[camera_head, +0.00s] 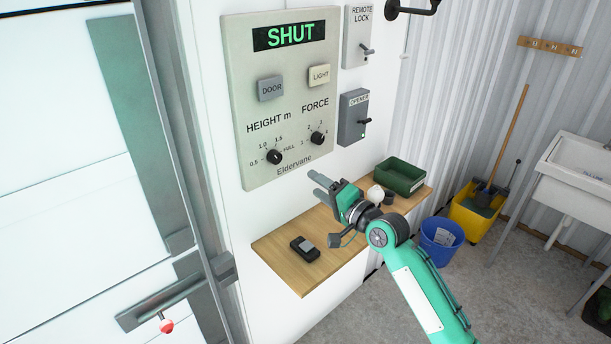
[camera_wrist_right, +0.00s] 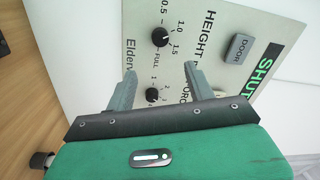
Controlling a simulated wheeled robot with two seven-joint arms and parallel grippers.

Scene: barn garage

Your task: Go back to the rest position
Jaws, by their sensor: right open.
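My right gripper (camera_head: 320,188) is open and empty in the head view, held above the wooden shelf and in front of the lower edge of the wall panel. In the right wrist view its two fingers (camera_wrist_right: 158,85) stand apart, with the panel (camera_wrist_right: 285,15) behind them. The panel (camera_head: 240,100) has a display (camera_head: 289,34) reading SHUT, DOOR and LIGHT buttons, and HEIGHT and FORCE knobs. In the right wrist view the fingers overlap the area around the FORCE knob (camera_wrist_right: 153,95); whether they touch the panel cannot be told. My left gripper is in neither view.
The shelf (camera_head: 285,250) bears a black device (camera_head: 305,249) and a green tray (camera_head: 400,177). Remote lock (camera_head: 357,35) and opener (camera_head: 353,117) boxes hang beside the panel. A blue bucket (camera_head: 441,241), yellow bucket (camera_head: 478,213) and sink (camera_head: 580,165) stand right. A large door (camera_head: 60,200) is left.

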